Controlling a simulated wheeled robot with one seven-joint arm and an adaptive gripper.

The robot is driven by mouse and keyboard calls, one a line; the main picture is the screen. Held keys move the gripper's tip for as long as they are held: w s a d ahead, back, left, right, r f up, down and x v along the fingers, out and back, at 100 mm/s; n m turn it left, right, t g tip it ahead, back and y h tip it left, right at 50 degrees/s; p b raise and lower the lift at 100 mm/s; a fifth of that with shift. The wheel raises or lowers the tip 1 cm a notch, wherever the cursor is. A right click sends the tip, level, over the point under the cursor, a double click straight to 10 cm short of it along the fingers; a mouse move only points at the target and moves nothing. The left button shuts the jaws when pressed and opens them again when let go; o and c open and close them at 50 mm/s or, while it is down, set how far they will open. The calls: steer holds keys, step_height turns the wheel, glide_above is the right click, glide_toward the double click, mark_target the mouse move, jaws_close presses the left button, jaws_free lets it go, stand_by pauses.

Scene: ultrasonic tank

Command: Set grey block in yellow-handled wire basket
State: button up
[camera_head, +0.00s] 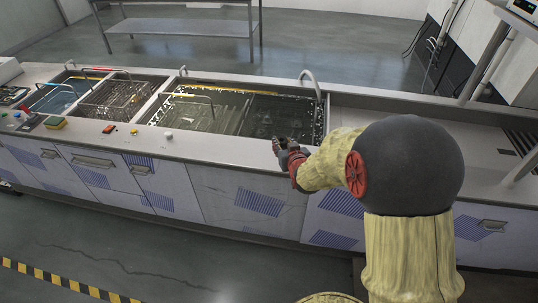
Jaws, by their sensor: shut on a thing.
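My gripper (280,147) is at the front edge of the counter, right of the middle, in front of the right-hand basin. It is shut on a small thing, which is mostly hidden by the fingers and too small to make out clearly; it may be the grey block. A wire basket with a yellow bar (183,95) at its handle sits in the middle basin, to the left of and beyond my gripper. My gripper is apart from this basket. No other grey block can be told for sure.
More baskets (112,94) sit in the left basins. A curved tap (312,82) stands behind the right basin.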

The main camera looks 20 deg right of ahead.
steer(key=w, duration=0.1)
steer(key=w+f, duration=0.1)
steer(key=w+a+f+b, duration=0.1)
steer(key=w, duration=0.1)
steer(key=shift+a, duration=0.1)
steer(key=b, duration=0.2)
glide_above(268, 158)
step_height(268, 158, down, 5)
steer(key=shift+s, duration=0.1)
steer(key=shift+w+f+b, duration=0.15)
steer(key=shift+f+b, duration=0.15)
steer(key=shift+f, duration=0.6)
steer(key=shift+w+f+b, duration=0.1)
steer(key=shift+f+b, duration=0.2)
steer(key=shift+f, duration=0.55)
steer(key=shift+f, duration=0.2)
steer(key=o, duration=1.2)
steer(key=shift+o, duration=0.2)
steer(key=shift+r, duration=0.2)
